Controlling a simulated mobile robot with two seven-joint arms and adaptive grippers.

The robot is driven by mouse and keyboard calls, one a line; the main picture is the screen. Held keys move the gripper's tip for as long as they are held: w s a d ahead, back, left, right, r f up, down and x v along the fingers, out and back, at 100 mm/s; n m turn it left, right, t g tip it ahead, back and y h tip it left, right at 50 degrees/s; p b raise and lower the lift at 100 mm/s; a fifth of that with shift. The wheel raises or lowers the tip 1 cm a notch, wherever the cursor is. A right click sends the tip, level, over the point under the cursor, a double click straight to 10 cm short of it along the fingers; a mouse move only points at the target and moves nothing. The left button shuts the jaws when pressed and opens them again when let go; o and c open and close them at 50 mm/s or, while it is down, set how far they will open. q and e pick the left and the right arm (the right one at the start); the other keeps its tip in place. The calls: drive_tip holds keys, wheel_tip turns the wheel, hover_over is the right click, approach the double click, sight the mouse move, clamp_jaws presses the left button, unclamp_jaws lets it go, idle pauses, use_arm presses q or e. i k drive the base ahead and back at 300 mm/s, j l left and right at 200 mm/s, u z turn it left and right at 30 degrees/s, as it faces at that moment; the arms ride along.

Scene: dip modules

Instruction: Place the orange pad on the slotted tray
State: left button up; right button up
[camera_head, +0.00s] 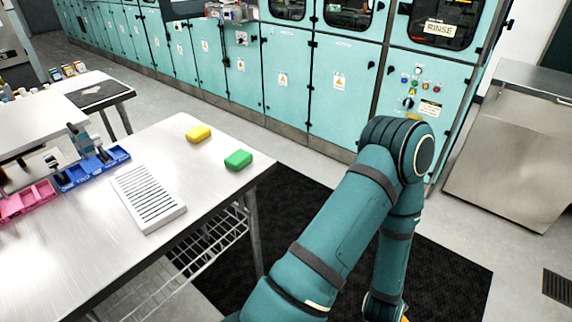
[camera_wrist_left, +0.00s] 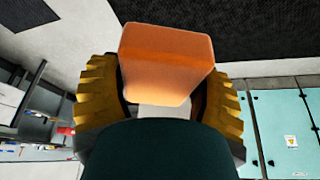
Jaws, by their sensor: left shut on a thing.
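The slotted tray (camera_head: 147,197) is white with a row of dark slots and lies flat on the metal table. The orange pad (camera_wrist_left: 166,62) is in the left wrist view, between the yellow ribbed fingers of my left gripper (camera_wrist_left: 160,95). My left gripper is shut on the pad, with the pad's far end sticking out past the fingers. My right gripper is not seen.
A yellow pad (camera_head: 199,133) and a green pad (camera_head: 238,160) lie right of the tray on the table (camera_head: 85,255). Blue bins (camera_head: 93,168) and a pink bin (camera_head: 28,202) stand left of the tray. A black mat (camera_head: 440,270) covers the floor. Teal cabinets (camera_head: 285,85) line the back.

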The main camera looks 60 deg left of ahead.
sight(145, 191)
drive_tip(key=u, duration=1.35)
